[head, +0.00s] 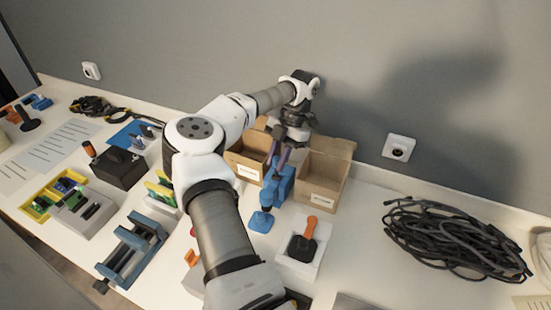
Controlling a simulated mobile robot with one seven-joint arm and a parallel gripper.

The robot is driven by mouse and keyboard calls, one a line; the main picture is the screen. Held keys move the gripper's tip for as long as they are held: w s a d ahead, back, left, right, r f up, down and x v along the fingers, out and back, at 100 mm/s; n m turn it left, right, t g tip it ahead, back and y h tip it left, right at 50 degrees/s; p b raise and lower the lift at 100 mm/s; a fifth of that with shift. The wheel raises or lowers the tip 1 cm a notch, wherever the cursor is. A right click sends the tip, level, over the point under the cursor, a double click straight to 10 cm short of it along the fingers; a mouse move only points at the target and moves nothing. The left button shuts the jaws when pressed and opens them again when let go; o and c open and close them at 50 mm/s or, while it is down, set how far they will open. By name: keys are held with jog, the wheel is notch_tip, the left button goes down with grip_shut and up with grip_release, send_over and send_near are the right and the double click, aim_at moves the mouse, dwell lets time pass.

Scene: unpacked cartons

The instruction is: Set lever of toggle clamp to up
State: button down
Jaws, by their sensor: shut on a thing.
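A blue device, seemingly the toggle clamp (270,194), stands on the white table in front of the cardboard boxes. A blue pad-like part (262,221) shows at its lower left. My gripper (281,163) reaches down from above, with its fingers at the top of the blue device. It is shut on the upper part, which I take to be the lever. The fingers partly hide that part, so its exact angle is hard to tell.
Two open cardboard boxes (332,166) stand behind the device. A white tray (288,262) with an orange-handled black item (306,238) lies to the front right. A blue vise-like frame (133,248) is at left. A coil of black cable (447,238) lies at right.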

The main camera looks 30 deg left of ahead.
jog(key=shift+w+g, duration=0.25)
jog(key=shift+g, duration=0.15)
dwell(0.3)
jog(key=c, duration=1.3)
grip_release()
jog(key=shift+o, duration=0.2)
jog(key=shift+r, duration=0.1)
notch_tip(320, 180, up, 20)
jog(key=p, duration=0.1)
